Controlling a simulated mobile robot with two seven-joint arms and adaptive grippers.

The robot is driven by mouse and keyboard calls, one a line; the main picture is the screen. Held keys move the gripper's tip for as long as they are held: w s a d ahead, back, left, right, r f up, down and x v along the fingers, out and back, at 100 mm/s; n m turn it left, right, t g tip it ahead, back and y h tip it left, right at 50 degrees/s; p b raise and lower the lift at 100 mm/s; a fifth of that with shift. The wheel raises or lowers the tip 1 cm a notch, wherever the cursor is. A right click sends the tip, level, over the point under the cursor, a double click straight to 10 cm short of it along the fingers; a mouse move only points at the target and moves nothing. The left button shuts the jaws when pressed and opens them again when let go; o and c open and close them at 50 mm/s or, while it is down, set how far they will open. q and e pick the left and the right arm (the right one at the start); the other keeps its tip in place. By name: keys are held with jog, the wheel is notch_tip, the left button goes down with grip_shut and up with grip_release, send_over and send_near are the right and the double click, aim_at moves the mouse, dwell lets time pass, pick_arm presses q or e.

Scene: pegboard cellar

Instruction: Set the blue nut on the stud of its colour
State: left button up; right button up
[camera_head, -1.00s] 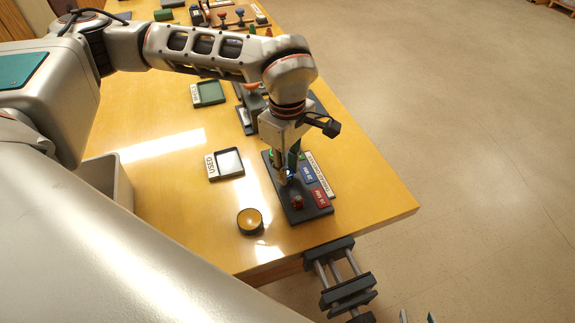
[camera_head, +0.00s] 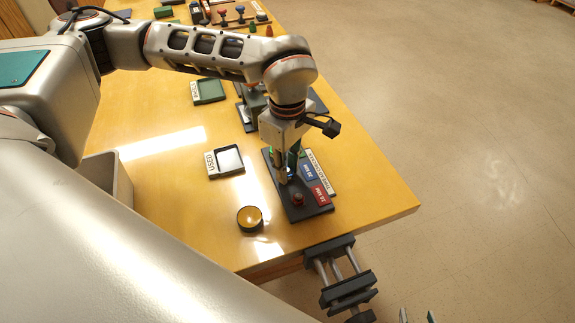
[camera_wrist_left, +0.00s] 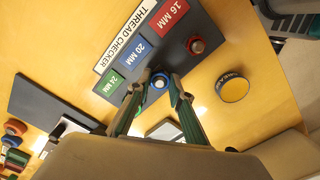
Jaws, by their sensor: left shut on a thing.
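The dark thread checker board (camera_head: 290,212) lies near the table's front right corner. It also shows in the wrist view (camera_wrist_left: 172,48), with red 16 MM, blue 20 MM and green 24 MM labels. My left gripper (camera_head: 287,181) points down over the board and is shut on the blue nut (camera_wrist_left: 160,82), beside the blue label. A pale round centre shows inside the blue ring; whether the nut is around the stud or just above it, I cannot tell. A red piece (camera_head: 297,198) stands by the red label. My right gripper (camera_head: 417,316) shows only its spread fingertips at the bottom edge.
A round yellow-topped tin (camera_head: 250,218) stands left of the board. A tray labelled USED (camera_head: 226,162) and a green tray (camera_head: 209,91) lie farther back. A vise (camera_head: 343,280) sticks out from the table's front edge.

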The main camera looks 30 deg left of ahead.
pick_arm(q)
jog(key=o, duration=1)
jog(key=shift+c, duration=0.2)
jog(key=o, duration=0.4)
jog(key=shift+r+p, duration=1.8)
jog(key=shift+r, duration=0.95)
jog(key=shift+r+p, duration=0.8)
jog(key=shift+r, duration=0.5)
